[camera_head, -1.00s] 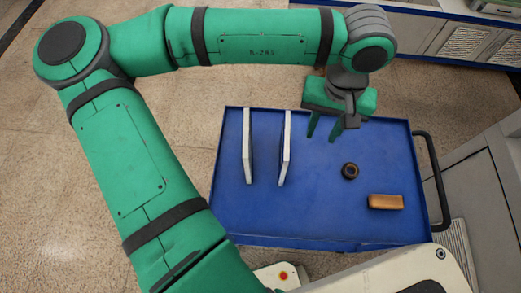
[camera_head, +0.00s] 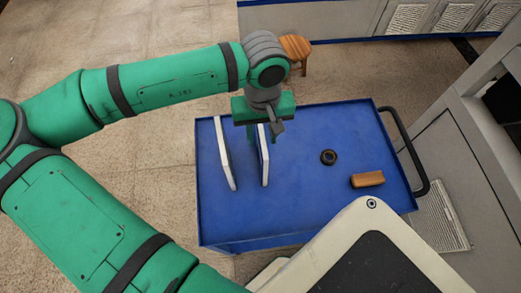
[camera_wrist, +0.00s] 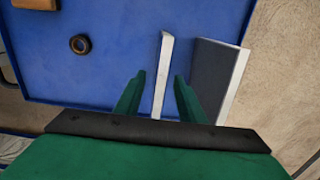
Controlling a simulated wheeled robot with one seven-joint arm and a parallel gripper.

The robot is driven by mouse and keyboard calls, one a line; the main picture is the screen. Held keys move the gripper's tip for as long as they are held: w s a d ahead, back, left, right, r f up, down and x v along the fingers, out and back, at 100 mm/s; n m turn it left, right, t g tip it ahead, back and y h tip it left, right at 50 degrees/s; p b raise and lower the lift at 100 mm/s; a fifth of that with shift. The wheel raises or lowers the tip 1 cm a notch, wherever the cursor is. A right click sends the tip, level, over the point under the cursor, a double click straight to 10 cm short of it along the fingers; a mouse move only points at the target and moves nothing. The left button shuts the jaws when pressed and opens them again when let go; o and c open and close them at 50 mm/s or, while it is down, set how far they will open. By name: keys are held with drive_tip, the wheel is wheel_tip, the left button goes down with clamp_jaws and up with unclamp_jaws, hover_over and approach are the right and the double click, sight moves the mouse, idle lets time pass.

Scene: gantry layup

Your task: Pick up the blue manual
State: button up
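Two thin manuals stand on edge on a blue cart top (camera_head: 290,205). The right manual (camera_head: 265,165) shows a pale edge and a bluish side in the head view. In the wrist view its pale edge (camera_wrist: 161,75) lies between the fingers of my gripper (camera_wrist: 158,88). My gripper (camera_head: 262,132) is above the far end of this manual, open, with a gap on its left in the wrist view. The left manual (camera_head: 224,155) is also seen in the wrist view (camera_wrist: 216,75), with a dark grey-blue cover. I cannot tell surely which one is the blue manual.
A dark ring (camera_head: 328,157) and a brown block (camera_head: 367,180) lie on the cart's right half. The cart has a black handle (camera_head: 408,150) on the right. A wooden stool (camera_head: 296,48) stands behind. The cart's middle front is clear.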

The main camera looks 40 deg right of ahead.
drive_tip(key=f, duration=0.5)
drive_tip(key=shift+w+d, duration=0.1)
drive_tip(key=shift+w, duration=0.1)
clamp_jaws()
drive_tip(key=shift+w, duration=0.15)
idle(1.1)
